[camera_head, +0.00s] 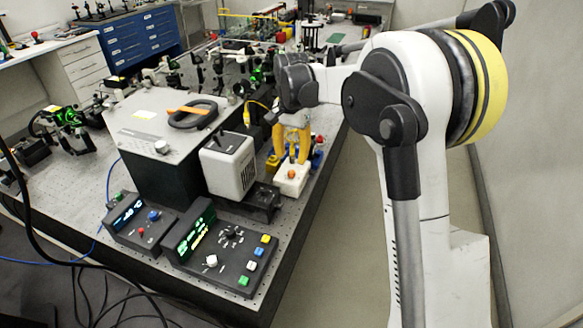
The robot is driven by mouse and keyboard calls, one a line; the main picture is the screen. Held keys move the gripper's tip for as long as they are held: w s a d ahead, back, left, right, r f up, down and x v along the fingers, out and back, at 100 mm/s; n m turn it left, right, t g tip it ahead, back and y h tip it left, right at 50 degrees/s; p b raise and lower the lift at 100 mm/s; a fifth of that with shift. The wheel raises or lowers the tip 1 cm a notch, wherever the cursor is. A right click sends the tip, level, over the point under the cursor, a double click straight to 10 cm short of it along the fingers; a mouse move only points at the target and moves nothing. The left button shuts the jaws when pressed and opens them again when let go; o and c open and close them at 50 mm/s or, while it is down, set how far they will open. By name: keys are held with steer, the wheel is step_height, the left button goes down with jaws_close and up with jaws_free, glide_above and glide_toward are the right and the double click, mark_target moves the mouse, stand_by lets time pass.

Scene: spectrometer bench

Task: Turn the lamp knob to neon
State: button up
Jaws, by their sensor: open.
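My gripper (291,159) has yellow fingers and points down over a small white box (292,186) at the right side of the bench. Its fingers are apart, with the fingertips close above or around an orange knob (291,174) on that box. I cannot tell whether they touch it. Any label or the knob's setting is too small to read. A white knob (211,261) shows on the dark control panel (228,282) at the front. I cannot tell from markings which knob is the lamp knob.
A white vented housing (228,168) stands just left of my gripper. A large grey-topped box (140,120) is behind it, with a black ring and an orange strip on top. A smaller panel (143,224) sits front left. Optics crowd the back; floor is free right of the bench.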

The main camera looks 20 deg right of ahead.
mark_target(292, 172)
step_height(292, 172, up, 6)
steer(key=shift+f, duration=0.1)
steer(key=shift+s, duration=0.1)
steer(key=s+r+n+t, duration=0.2)
steer(key=s+r, duration=0.3)
steer(key=s, duration=0.3)
steer(key=s+f+n+t, duration=0.2)
steer(key=s+n, duration=0.1)
steer(key=s, duration=0.8)
steer(key=s+f+n+t, duration=0.3)
steer(key=s, duration=0.7)
steer(key=shift+s, duration=0.35)
